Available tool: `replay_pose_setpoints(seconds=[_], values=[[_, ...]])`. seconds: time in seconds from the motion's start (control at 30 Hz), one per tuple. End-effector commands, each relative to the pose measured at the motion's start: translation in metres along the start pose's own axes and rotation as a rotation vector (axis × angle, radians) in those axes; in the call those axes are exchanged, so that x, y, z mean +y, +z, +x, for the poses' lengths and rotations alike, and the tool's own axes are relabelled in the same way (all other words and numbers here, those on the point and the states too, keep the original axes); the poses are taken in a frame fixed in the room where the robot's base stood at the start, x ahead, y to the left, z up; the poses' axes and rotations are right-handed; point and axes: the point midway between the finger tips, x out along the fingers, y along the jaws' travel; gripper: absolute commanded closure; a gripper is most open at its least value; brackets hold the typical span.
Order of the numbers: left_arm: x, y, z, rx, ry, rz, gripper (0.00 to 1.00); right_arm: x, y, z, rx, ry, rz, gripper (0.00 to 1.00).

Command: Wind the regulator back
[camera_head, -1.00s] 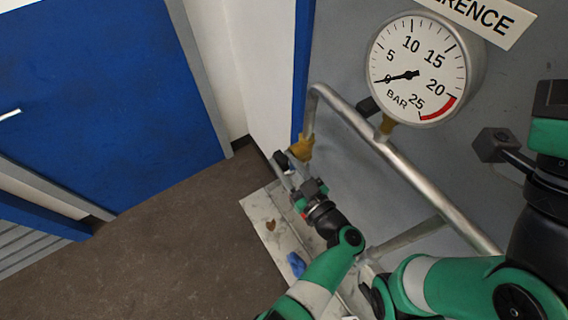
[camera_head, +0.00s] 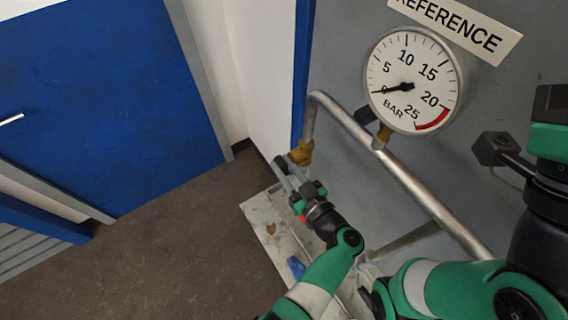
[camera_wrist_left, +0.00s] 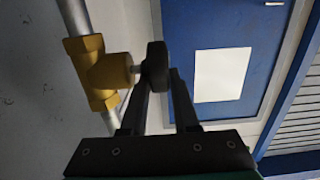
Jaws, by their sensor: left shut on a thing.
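The regulator is a brass body (camera_head: 302,153) on the bent end of a metal pipe, by the blue edge in the head view. In the left wrist view, its brass body (camera_wrist_left: 100,73) is at the left, with a round black knob (camera_wrist_left: 155,67) on a short stem. My left gripper (camera_head: 284,170) is at the regulator, shut on the knob, with one finger on each side. In the left wrist view, its fingers (camera_wrist_left: 160,88) reach up to the knob. The white dial gauge (camera_head: 412,80) has its needle near 0. My right gripper is not identifiable.
The metal pipe (camera_head: 400,170) slants down right along the grey panel below the gauge. A REFERENCE label (camera_head: 455,28) is above. A dark block (camera_head: 495,150) is at the right. A pale tray (camera_head: 262,225) with a blue item (camera_head: 296,266) lies below. The brown floor (camera_head: 150,270) is clear.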

Motion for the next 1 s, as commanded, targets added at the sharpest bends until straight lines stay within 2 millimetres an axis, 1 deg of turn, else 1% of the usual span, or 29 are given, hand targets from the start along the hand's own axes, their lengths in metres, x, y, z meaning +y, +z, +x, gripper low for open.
replay_pose_setpoints(seconds=[0.03,0.23,0.5,0.7,1.0], values=[[0.0,-0.006,0.0,-0.023,0.0,0.002,1.0,0.0,-0.007,0.008,0.0,0.0,0.0,0.59],[0.0,-0.011,0.002,-0.149,-0.001,0.002,1.0,0.0,-0.028,0.03,0.0,0.0,0.0,0.59],[-0.001,-0.01,0.006,-0.353,-0.002,0.001,1.0,0.0,-0.05,0.054,0.0,0.0,0.0,0.59],[-0.001,-0.007,0.008,-0.475,-0.002,0.001,1.0,0.0,-0.057,0.062,0.0,0.0,0.0,0.59],[-0.001,-0.005,0.01,-0.564,-0.001,0.001,1.0,0.0,-0.06,0.065,0.0,0.0,0.0,0.59]])
